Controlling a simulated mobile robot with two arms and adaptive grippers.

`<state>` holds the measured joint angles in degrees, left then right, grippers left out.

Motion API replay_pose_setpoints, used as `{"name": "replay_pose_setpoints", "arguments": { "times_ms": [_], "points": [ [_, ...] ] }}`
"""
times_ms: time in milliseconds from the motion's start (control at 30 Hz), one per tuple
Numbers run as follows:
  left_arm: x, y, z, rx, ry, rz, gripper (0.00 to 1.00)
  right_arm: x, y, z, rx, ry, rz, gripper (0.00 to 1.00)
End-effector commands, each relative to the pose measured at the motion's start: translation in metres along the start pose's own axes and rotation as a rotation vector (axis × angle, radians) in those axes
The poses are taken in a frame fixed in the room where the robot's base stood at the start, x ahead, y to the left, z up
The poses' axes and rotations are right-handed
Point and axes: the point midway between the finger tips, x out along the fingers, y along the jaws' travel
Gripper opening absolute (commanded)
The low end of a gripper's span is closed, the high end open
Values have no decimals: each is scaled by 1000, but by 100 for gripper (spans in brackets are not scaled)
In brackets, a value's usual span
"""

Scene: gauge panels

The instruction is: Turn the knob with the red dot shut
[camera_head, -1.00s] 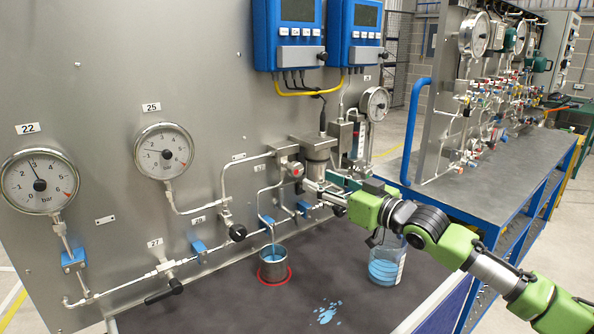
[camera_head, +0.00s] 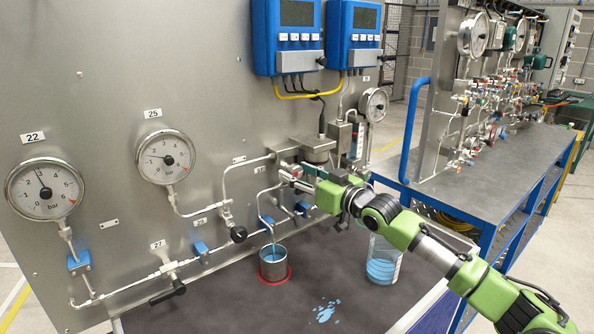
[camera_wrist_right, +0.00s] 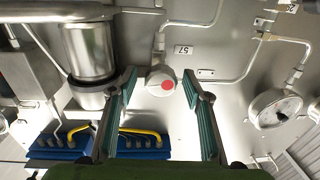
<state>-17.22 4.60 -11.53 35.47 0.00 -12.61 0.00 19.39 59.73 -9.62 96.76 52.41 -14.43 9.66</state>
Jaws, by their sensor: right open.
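The knob with the red dot (camera_wrist_right: 161,80) is pale and round on the panel in the right wrist view, its dot facing the camera. In the head view it is mostly hidden behind my right gripper (camera_head: 290,174). In the right wrist view the two fingers of my right gripper (camera_wrist_right: 160,76) stand wide apart, one on either side of the knob, with clear gaps. The gripper is open and empty, and I see no contact with the knob. My left gripper is not in view.
A metal cup (camera_head: 273,267) of blue liquid stands in a red ring below the gripper. A clear jar (camera_head: 384,262) with blue liquid is under my right arm. A metal cylinder (camera_wrist_right: 90,50) is close beside the left finger in the wrist view.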

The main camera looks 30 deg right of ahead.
Motion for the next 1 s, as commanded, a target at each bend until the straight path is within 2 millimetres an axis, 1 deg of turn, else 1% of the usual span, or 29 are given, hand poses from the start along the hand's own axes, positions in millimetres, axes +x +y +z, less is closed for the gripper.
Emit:
{"name": "replay_pose_setpoints", "arguments": {
  "times_ms": [100, 367, 400, 467, 500, 533, 567, 700, 900, 1000],
  "points": [
    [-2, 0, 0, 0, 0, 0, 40, 4, 0, -1, 0, 1, -1, 45],
    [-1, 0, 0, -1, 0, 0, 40, 5, 0, 0, 0, 0, -1, 45],
    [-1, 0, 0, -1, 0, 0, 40, 5, 0, 0, 0, 0, -1, 43],
    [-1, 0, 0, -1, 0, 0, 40, 5, 0, 0, 0, 0, -1, 27],
    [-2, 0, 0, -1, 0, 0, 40, 5, 0, 0, 0, 0, -1, 17],
    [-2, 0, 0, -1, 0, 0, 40, 5, 0, 0, 0, 0, -1, 9],
    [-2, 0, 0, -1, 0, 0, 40, 5, 0, 0, 0, 0, -1, 6],
    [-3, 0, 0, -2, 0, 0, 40, 5, 0, 0, 12, 1, -1, 6],
    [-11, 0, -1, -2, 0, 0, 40, 5, -1, -1, 158, 11, -1, 6],
    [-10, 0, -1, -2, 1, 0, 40, 5, 0, 0, 175, 13, -1, 7]
  ]
}}
